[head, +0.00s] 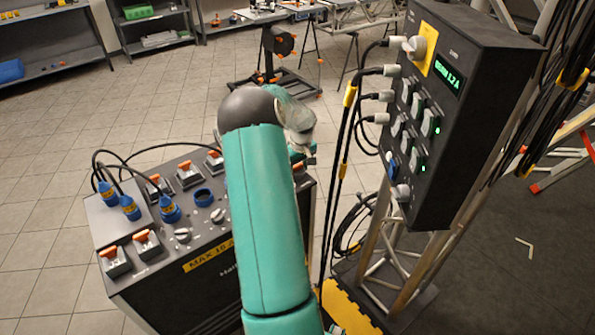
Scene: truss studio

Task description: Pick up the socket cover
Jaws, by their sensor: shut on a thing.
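My gripper (303,154) shows only in part, past my wrist at the right end of the dark power box; its fingers are mostly hidden. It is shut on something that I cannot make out. A small orange piece (298,168) shows just below it, partly hidden by my arm; I cannot tell whether it is in the jaws or on the box. Several grey covers with orange tabs, one here (188,175), stand on the box top. I cannot tell which one is the socket cover.
A black control panel (440,110) with grey cable plugs stands close on the right, by a metal truss. Tiled floor lies free at left; shelves stand behind.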

